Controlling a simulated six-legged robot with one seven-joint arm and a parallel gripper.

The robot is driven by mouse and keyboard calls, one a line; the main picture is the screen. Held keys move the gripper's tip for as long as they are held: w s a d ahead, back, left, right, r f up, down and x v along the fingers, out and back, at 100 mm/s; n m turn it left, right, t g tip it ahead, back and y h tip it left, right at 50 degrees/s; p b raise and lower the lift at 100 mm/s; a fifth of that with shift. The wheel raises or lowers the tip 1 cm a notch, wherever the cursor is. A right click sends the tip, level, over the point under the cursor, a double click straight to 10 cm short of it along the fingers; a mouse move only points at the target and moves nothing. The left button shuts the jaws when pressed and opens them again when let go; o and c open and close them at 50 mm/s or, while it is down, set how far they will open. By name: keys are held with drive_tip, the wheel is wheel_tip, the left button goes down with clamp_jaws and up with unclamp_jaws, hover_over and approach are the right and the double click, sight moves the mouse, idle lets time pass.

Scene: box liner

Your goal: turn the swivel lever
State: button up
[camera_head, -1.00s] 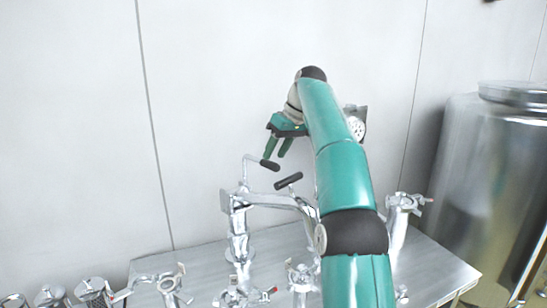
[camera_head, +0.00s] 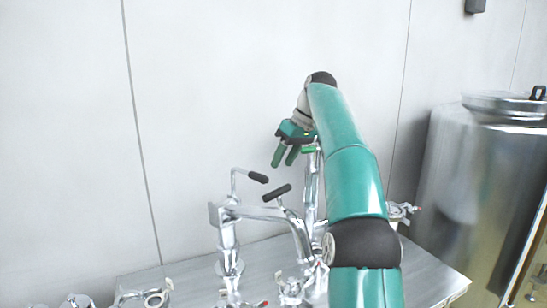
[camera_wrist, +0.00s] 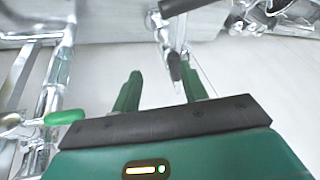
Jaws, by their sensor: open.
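A chrome pipe stand (camera_head: 228,240) on the table carries two bent levers with black grips. The upper lever's grip (camera_head: 257,178) points right, and the lower lever's grip (camera_head: 277,192) slants up to the right. Which one is the swivel lever I cannot tell. My gripper (camera_head: 283,161) is open and empty, fingers pointing down, a little above and right of the upper grip, apart from both. In the wrist view, a dark grip (camera_wrist: 175,67) shows between and beyond my fingertips. A lever with a green grip (camera_wrist: 65,117) shows there at the left, beside my gripper.
A metal table (camera_head: 265,257) holds more chrome pipes and valves, including an upright pipe (camera_head: 311,185) partly behind my arm. A large steel tank (camera_head: 480,170) stands at the right. A pale panelled wall (camera_head: 210,80) is behind; the space above the levers is clear.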

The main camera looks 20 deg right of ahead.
drive_tip(key=s+d, duration=0.4)
drive_tip(key=d, duration=0.1)
drive_tip(key=shift+s+d, duration=0.15)
drive_tip(key=shift+s, duration=0.25)
